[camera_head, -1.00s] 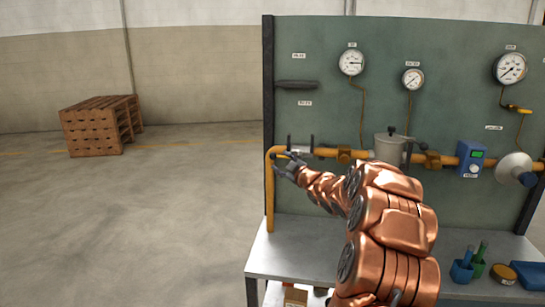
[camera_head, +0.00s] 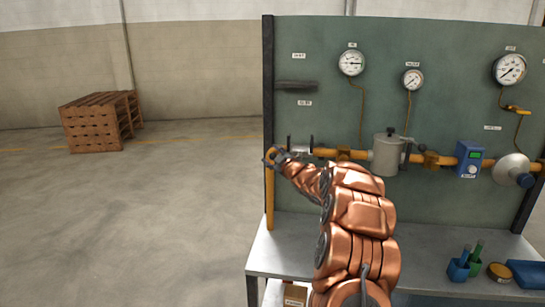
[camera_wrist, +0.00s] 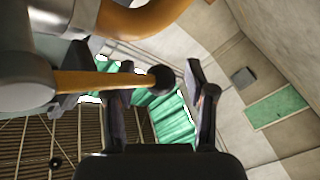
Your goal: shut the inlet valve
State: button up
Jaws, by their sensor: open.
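The inlet valve (camera_head: 300,150) is a grey body at the left end of the yellow pipe run on the green panel. Its lever (camera_wrist: 100,82), a yellow bar with a black ball knob at its tip, shows in the wrist view, reaching right from the grey valve body (camera_wrist: 25,80). My gripper (camera_wrist: 165,100) is open. The knob appears between its two fingers in that view, but I cannot tell its depth or whether a finger touches it. In the head view my gripper (camera_head: 274,157) is in front of the pipe's left bend, and the lever is hard to make out.
The yellow pipe (camera_head: 270,200) drops to the grey bench (camera_head: 290,255). Right along the run are a grey canister (camera_head: 386,156) and a blue box (camera_head: 469,158). Gauges (camera_head: 351,63) hang above. A pallet stack (camera_head: 98,122) stands far left; the floor between is clear.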

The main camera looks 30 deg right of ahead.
jog(key=shift+f, duration=0.1)
grip_shut()
dwell(0.5)
